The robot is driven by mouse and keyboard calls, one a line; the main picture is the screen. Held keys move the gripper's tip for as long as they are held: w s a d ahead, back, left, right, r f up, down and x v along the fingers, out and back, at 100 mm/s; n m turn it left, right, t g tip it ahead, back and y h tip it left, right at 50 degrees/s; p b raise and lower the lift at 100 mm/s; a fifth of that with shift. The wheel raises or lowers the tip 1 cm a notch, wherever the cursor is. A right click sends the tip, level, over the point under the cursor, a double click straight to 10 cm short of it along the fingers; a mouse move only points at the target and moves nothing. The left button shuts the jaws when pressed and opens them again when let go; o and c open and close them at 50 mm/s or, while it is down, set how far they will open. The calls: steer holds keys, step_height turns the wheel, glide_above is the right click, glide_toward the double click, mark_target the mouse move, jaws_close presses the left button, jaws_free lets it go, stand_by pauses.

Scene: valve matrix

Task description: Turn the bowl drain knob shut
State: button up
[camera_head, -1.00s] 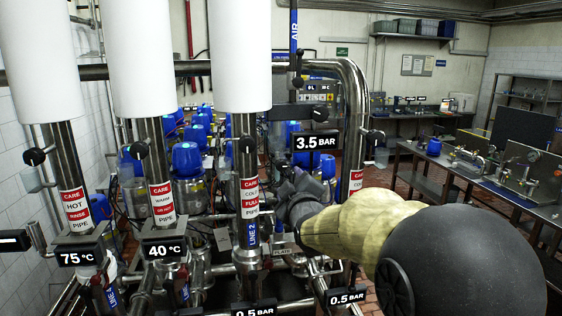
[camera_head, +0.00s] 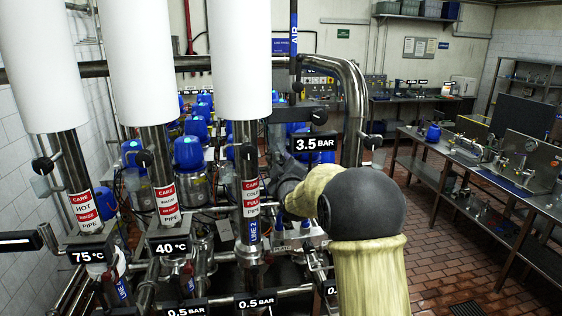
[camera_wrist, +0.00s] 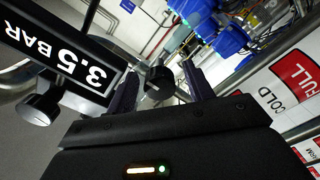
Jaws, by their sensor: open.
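No label I can read says bowl drain, so I cannot tell which knob that is. In the wrist view my gripper (camera_wrist: 160,78) is open, with its two dark fingers apart. A black knob (camera_wrist: 161,88) shows between the fingers; I cannot tell whether they touch it. Another black knob (camera_wrist: 40,109) is beside the 3.5 BAR sign (camera_wrist: 62,56), left of the fingers. My gripper is mostly hidden there, near the Line 2 pipe.
A thick steel pipe (camera_head: 354,100) bends down right of my gripper, close to my arm. Blue-topped valves (camera_head: 188,152) crowd behind the pipes. A steel bench (camera_head: 510,185) stands at the right, with open tiled floor (camera_head: 440,245) before it.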

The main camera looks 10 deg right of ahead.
steer(key=shift+w, duration=0.1)
steer(key=shift+c, duration=0.4)
steer(key=c, duration=0.9)
